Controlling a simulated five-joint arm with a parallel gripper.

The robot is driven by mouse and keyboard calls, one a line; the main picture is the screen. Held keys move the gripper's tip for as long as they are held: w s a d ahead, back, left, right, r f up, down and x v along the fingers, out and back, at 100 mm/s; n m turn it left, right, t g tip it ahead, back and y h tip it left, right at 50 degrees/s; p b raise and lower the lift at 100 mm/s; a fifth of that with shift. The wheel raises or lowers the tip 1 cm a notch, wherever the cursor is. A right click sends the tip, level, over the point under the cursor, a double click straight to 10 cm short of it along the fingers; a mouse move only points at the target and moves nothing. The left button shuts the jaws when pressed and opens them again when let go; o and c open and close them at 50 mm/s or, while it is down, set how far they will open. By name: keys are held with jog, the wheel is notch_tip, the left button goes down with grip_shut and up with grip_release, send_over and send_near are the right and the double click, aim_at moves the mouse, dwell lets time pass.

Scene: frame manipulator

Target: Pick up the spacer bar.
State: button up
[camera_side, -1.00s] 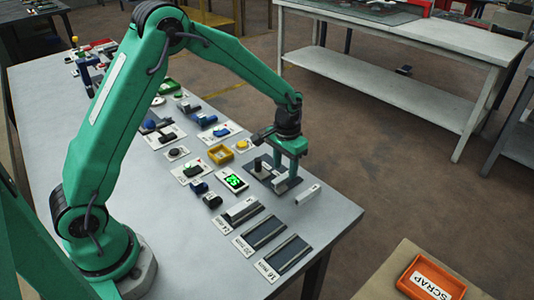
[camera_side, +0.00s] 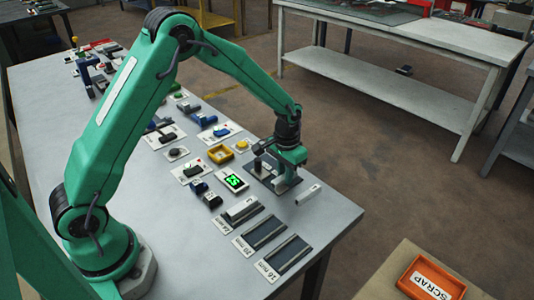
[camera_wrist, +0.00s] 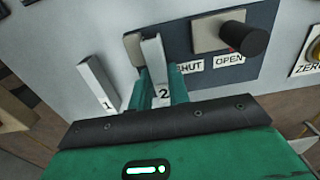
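A pale bar marked 2 (camera_wrist: 153,55) stands at the fixture plate in the wrist view, next to a grey block. My gripper (camera_wrist: 161,85) has its green fingers lowered on either side of this bar; whether they press on it is unclear. In the side view my gripper (camera_side: 289,181) is down at the dark fixture plate (camera_side: 259,179) and hides most of that bar. A similar pale bar marked 1 (camera_wrist: 96,82) lies apart on the table, to the left in the wrist view; it also shows in the side view (camera_side: 308,194). The pictures do not name either as the spacer bar.
The plate carries a grey block with a black knob (camera_wrist: 243,40) near SHUT and OPEN labels. Marked trays (camera_side: 265,232) lie at the table's front, one holding a bar. A lit green display (camera_side: 233,183) and a yellow frame (camera_side: 220,154) are close. An orange SCRAP bin (camera_side: 431,280) stands off the table.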

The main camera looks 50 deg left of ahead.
grip_shut()
jog(key=shift+r, duration=0.1)
jog(key=shift+r, duration=0.85)
notch_tip(320, 180, up, 2)
jog(key=shift+r, duration=0.25)
jog(key=s+d+r, duration=0.6)
jog(key=d, duration=0.3)
jog(key=shift+s+d+r, duration=0.3)
jog(key=shift+s, duration=0.05)
